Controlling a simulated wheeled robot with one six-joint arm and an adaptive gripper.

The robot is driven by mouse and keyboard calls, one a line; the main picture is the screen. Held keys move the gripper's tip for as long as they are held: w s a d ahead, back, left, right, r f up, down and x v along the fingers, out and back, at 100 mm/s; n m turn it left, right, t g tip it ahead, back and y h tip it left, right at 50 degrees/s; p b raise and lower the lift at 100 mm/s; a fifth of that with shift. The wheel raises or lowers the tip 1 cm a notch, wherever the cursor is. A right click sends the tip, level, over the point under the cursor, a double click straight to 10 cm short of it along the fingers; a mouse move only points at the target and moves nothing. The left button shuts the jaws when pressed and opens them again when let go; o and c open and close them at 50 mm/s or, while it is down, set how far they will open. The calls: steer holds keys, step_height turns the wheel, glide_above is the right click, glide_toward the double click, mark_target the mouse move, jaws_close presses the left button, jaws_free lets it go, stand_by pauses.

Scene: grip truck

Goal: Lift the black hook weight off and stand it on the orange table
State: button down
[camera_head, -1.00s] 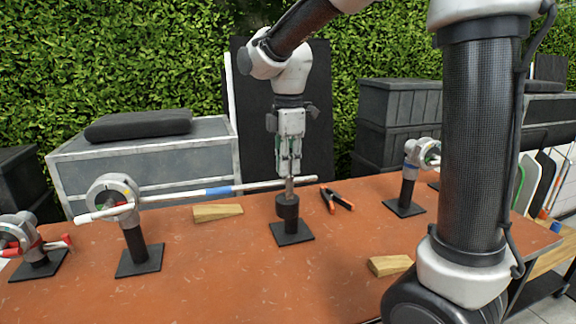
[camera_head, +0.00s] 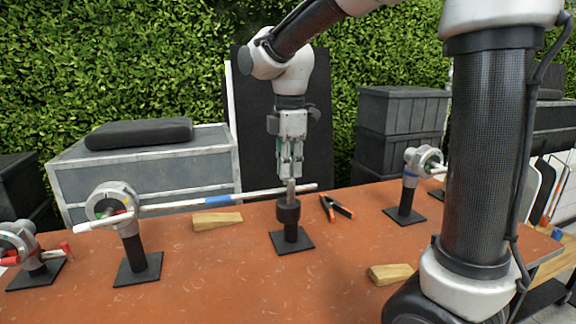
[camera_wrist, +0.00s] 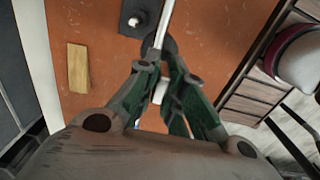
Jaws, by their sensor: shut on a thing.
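The black hook weight (camera_head: 288,211) is a dark cylinder with a grey stem. It hangs near the right end of a white rod (camera_head: 262,192) with a blue band, in front of or over a black square-based post (camera_head: 292,240). My gripper (camera_head: 290,179) points down from above and is shut on the weight's stem, close to the rod. In the wrist view my gripper (camera_wrist: 158,84) partly hides the weight (camera_wrist: 160,48). Whether the hook touches the rod is unclear. The orange table (camera_head: 210,270) lies below.
A grey ring clamp on a post (camera_head: 112,205) holds the rod's left part. Wooden blocks (camera_head: 217,221) (camera_head: 390,274), orange-handled pliers (camera_head: 336,207) and another clamp stand (camera_head: 405,200) are on the table. The front middle of the table is clear.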

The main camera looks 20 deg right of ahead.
steer(key=shift+s, duration=1.95)
steer(key=shift+f, duration=0.1)
